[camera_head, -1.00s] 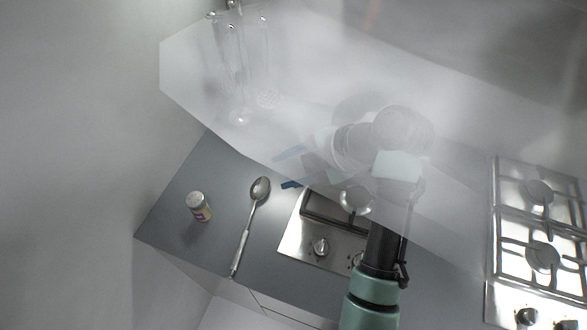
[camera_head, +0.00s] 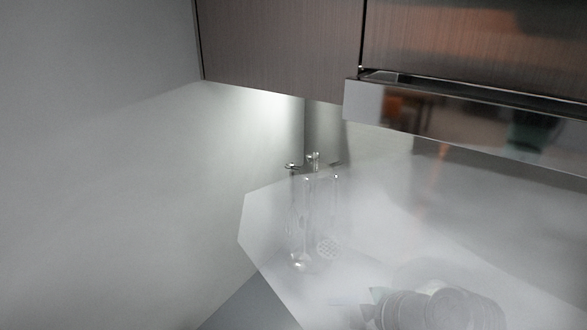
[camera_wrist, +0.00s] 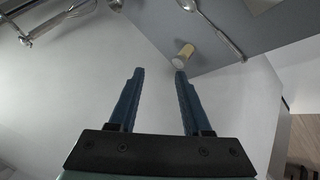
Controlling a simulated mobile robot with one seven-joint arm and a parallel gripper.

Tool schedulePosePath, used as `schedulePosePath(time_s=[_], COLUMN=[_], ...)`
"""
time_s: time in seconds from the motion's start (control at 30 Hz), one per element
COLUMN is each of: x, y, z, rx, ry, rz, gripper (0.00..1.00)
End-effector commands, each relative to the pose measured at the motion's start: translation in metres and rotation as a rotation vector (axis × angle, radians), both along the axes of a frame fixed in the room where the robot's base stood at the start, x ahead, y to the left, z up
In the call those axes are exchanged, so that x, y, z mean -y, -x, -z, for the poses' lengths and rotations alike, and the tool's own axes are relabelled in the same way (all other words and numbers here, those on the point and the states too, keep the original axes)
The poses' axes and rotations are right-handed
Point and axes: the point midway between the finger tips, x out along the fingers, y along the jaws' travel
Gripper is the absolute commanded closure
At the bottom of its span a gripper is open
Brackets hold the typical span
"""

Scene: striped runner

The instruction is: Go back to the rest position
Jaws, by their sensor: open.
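My gripper (camera_wrist: 159,72) shows in the wrist view, open, with its two blue fingers apart and nothing between them. A small yellow shaker with a pale lid (camera_wrist: 184,54) appears just past the right fingertip, on the grey counter and not held. The gripper does not show clearly in the head view, where only hazy rounded shapes appear at the bottom edge.
In the head view, brown cabinets (camera_head: 280,45) and a shiny range hood (camera_head: 460,125) hang above. Several utensils (camera_head: 315,220) hang by the pale wall, behind or within a hazy, whitish surface. Utensils on a rail (camera_wrist: 50,20) show at the wrist view's top left.

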Motion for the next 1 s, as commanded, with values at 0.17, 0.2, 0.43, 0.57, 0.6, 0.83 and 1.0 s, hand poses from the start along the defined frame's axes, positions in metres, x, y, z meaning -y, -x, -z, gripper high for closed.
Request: schedulePosePath(time_s=[0.17, 0.2, 0.43, 0.57, 0.6, 0.83, 1.0], x=[-0.024, -0.028, -0.056, -0.072, -0.076, -0.082, -0.082], y=[-0.033, -0.039, -0.054, -0.049, -0.045, -0.007, 0.048], z=[-0.039, -0.05, -0.128, -0.176, -0.192, -0.31, -0.393], rx=[0.053, 0.076, 0.245, 0.339, 0.366, 0.681, 0.954], ry=[-0.105, -0.145, -0.49, -0.748, -0.832, -1.214, -1.369], rz=[0.371, 0.452, 0.824, 0.948, 0.973, 0.849, 0.648], gripper=[0.51, 0.51, 0.51, 0.51, 0.51, 0.51, 0.51])
